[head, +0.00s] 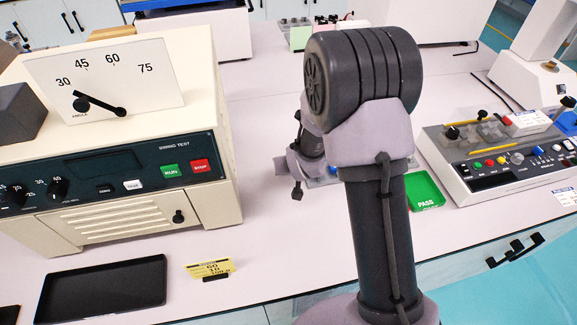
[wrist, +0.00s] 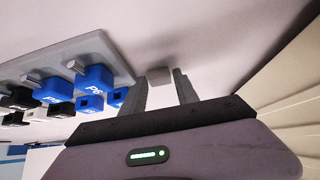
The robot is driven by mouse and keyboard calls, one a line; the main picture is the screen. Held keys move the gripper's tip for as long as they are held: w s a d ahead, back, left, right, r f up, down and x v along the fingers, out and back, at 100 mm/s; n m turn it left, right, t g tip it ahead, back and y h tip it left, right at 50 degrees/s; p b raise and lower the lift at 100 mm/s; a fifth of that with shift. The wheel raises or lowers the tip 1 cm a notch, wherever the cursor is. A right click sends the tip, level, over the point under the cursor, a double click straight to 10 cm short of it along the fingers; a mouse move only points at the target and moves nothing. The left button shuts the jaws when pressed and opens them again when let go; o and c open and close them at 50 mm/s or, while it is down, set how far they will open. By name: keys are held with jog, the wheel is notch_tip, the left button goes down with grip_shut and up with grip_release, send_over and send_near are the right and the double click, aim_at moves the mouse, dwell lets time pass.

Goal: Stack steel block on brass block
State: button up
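In the wrist view, a small light grey block (wrist: 159,76), which looks like the steel block, shows between the fingertips of my gripper (wrist: 161,84). One finger is on each side of it, with little or no gap visible. I cannot tell whether the fingers press on it or whether it rests on the pale surface. In the head view my arm hides the fingertips and the block. I cannot make out a brass block in either view.
A grey strip with blue connectors (wrist: 93,78) lies left of my fingers. In the head view, the cream tester (head: 120,130), a black tray (head: 105,290) and a yellow card (head: 210,269) are left of my arm. A green PASS tray (head: 425,190) and control console (head: 500,160) are right.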

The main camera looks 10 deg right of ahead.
grip_shut()
jog(key=shift+r, duration=0.1)
